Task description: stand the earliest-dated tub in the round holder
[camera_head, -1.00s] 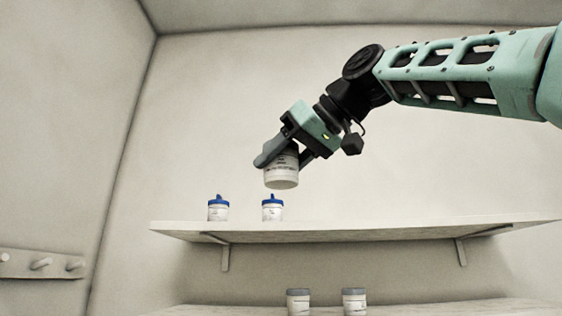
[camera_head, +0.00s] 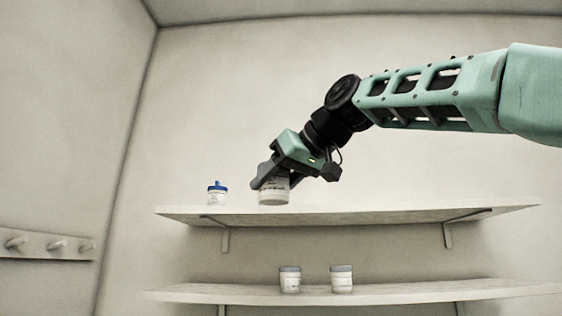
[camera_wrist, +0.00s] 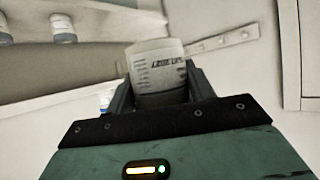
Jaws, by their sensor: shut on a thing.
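My gripper (camera_head: 271,181) is shut on a white tub (camera_head: 274,194) with printed text on its side. The held tub is close above the upper shelf (camera_head: 370,214); I cannot tell whether it touches. In the wrist view the held tub (camera_wrist: 158,75) sits between the fingers, its print too blurred to read. A blue-lidded tub (camera_head: 217,194) stands on the upper shelf, left of my gripper. Two grey-lidded tubs, one on the left (camera_head: 290,280) and one on the right (camera_head: 341,280), stand on the lower shelf. No round holder can be made out.
The upper shelf is bare to the right of my gripper. The lower shelf (camera_head: 420,291) is bare at both ends. A peg rail (camera_head: 75,247) is on the left wall. The wrist view also shows part of a blue-lidded tub (camera_wrist: 105,99) beside the left finger.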

